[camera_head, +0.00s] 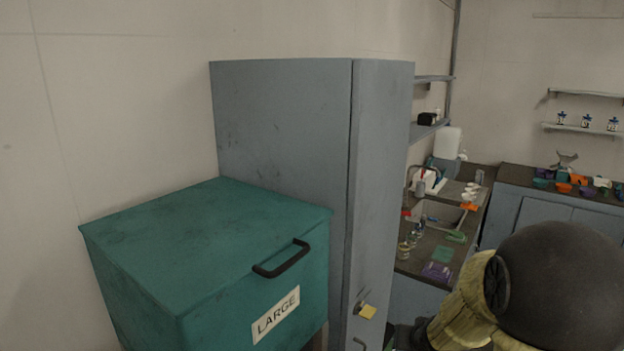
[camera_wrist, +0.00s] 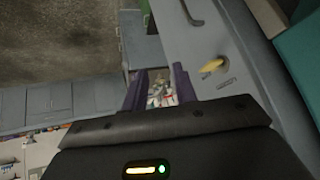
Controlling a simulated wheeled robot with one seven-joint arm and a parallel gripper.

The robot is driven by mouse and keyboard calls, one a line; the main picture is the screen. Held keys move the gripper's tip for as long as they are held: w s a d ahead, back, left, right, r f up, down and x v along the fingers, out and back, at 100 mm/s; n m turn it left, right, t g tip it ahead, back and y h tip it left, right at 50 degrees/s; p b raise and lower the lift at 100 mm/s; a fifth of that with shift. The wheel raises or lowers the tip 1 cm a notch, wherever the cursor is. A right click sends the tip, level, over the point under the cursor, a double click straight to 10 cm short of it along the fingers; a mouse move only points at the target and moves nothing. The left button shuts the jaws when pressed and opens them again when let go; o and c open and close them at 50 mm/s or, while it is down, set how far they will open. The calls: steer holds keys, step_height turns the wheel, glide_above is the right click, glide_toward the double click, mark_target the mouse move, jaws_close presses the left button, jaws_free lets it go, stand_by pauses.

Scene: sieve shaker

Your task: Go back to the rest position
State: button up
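My gripper (camera_wrist: 159,80) shows in the wrist view as two dark purple fingers standing apart with a gap between them. Small white and red items show through the gap, seemingly at a distance; nothing is seen clamped. In the head view part of my arm, a dark rounded link and a yellowish section, fills the lower right, and the fingers cannot be made out there. The wrist view is turned on its side and looks past a grey cabinet door (camera_wrist: 205,110).
Behind are a sink counter (camera_head: 425,250) with small items, a rear counter (camera_head: 510,175) and wall shelves (camera_head: 585,130).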

steer(key=s+a+n+g, duration=0.1)
steer(key=s+a+g, duration=0.1)
steer(key=s, duration=0.6)
steer(key=s+a+n+g, duration=0.1)
steer(key=s+a+g, duration=0.2)
steer(key=s, duration=0.4)
steer(key=shift+s+a+f+n+y, duration=0.15)
steer(key=shift+s+a+n+y, duration=0.2)
steer(key=shift+a, duration=0.5)
steer(key=shift+c, duration=0.3)
